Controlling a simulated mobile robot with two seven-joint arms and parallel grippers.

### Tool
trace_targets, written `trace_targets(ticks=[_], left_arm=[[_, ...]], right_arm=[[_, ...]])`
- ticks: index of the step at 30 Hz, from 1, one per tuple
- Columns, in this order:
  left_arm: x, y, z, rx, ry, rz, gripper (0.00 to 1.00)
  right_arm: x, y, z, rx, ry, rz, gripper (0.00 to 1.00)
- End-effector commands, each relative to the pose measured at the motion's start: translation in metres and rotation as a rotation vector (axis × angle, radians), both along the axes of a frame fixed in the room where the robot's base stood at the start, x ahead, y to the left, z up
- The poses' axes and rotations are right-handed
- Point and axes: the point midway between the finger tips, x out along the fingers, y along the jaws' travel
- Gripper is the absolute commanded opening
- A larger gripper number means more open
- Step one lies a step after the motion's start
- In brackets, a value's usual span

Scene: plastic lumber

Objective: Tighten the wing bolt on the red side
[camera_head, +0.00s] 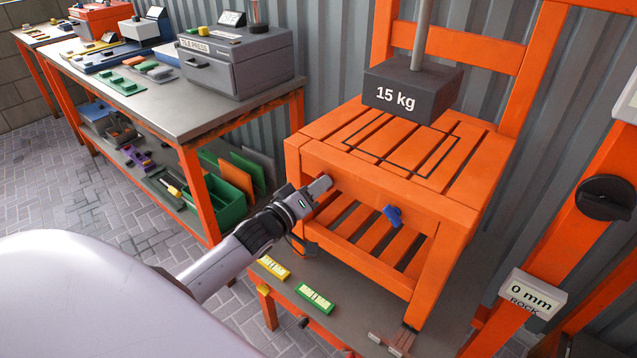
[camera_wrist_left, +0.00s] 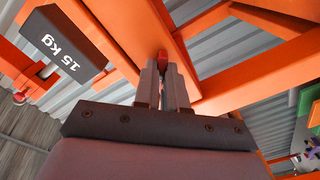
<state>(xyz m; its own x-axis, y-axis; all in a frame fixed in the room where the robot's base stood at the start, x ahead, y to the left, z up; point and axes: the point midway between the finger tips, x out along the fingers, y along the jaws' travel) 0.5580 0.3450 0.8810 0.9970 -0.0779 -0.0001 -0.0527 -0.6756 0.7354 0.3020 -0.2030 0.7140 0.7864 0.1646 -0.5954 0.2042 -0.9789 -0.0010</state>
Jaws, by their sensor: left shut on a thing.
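My left gripper (camera_head: 318,187) reaches from the left to the front apron of the orange stool (camera_head: 340,177). In the left wrist view its fingers (camera_wrist_left: 162,82) are shut on the red wing bolt (camera_wrist_left: 162,57), which sits against the orange frame. In the head view the red bolt is mostly hidden by the gripper. A blue wing bolt (camera_head: 393,215) sticks out of the same apron further right and is untouched. My right gripper is not in view.
A yellow block (camera_head: 274,267) and a green block (camera_head: 314,298) lie on the platform below. A sign reading 0 mm (camera_head: 533,294) is at the right. A grey workbench (camera_head: 140,85) stands left.

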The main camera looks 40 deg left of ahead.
Motion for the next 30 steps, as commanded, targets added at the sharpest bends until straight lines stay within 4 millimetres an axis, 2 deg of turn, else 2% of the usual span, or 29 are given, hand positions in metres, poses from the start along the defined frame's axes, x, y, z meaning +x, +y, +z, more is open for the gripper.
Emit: trace_targets(ticks=[12,30], left_arm=[[0.0,0.001,0.002,0.398,-0.03,0.001,0.0],[0.0,0.001,0.001,0.967,-0.076,0.001,0.0]], right_arm=[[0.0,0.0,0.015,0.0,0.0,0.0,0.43],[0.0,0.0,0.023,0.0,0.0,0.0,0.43]])
